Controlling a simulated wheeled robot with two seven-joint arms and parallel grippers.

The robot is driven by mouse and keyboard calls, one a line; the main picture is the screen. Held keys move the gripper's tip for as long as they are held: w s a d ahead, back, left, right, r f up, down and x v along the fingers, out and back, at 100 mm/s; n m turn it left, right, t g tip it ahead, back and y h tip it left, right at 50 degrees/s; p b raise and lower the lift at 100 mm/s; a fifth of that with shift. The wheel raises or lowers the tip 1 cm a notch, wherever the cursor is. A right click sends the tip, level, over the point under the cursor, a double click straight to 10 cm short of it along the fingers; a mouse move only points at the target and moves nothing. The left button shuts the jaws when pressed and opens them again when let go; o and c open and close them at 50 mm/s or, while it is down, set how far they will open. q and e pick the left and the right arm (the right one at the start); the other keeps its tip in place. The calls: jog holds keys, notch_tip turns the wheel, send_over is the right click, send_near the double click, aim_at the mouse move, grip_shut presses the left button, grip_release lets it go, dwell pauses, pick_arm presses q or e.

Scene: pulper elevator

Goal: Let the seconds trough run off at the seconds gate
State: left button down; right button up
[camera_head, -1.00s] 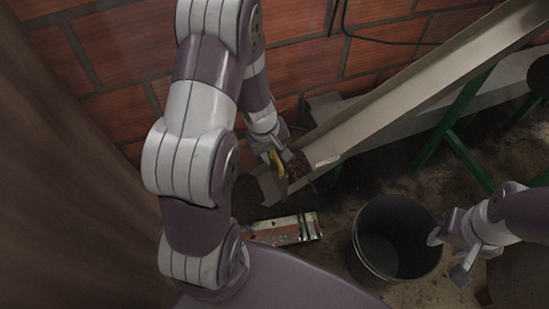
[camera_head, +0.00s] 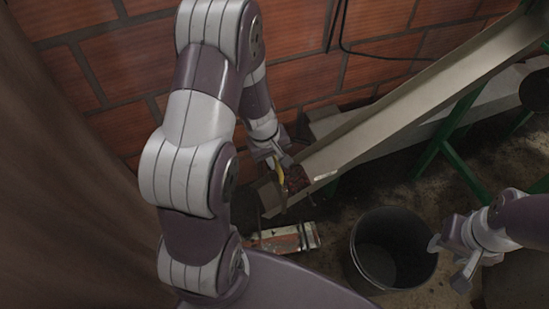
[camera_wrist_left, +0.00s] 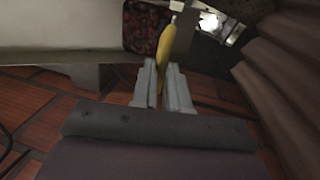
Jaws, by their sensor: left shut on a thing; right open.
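The sloping trough (camera_head: 400,105) runs along the brick wall from upper right down to the lower left. Dark red fruit (camera_head: 297,179) lies at its low end and also shows in the left wrist view (camera_wrist_left: 147,25). A yellow handle (camera_head: 280,172) stands at this end beside the fruit. My left gripper (camera_head: 277,157) is shut on the yellow handle, which shows upright between the fingers in the left wrist view (camera_wrist_left: 167,42). Whether the gate is raised is hidden. My right gripper (camera_head: 450,262) is open and empty, beside the bucket's right rim.
A dark, empty-looking bucket (camera_head: 385,265) stands on the floor, right of the trough's low end. A red and white box (camera_head: 285,239) lies on the floor below that end. Green stand legs (camera_head: 455,160) stand under the trough. A brown surface fills the left side.

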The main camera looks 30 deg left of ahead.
pick_arm(q)
jog(key=shift+r, duration=0.7)
jog(key=shift+f, duration=0.2)
pick_arm(e)
jog(key=shift+r, duration=0.45)
pick_arm(q)
jog(key=c, duration=1.1)
grip_release()
jog(key=r+p, duration=0.1)
jog(key=r, duration=0.3)
jog(key=s+a+r+p, duration=0.1)
jog(key=r+p, duration=0.1)
jog(key=r, duration=0.2)
jog(key=s+r+p, duration=0.1)
jog(key=r+p, duration=0.1)
jog(key=r, duration=0.2)
jog(key=shift+a+r, duration=0.25)
jog(key=shift+a, duration=0.05)
pick_arm(e)
notch_tip(320, 180, up, 6)
jog(key=shift+f, duration=0.15)
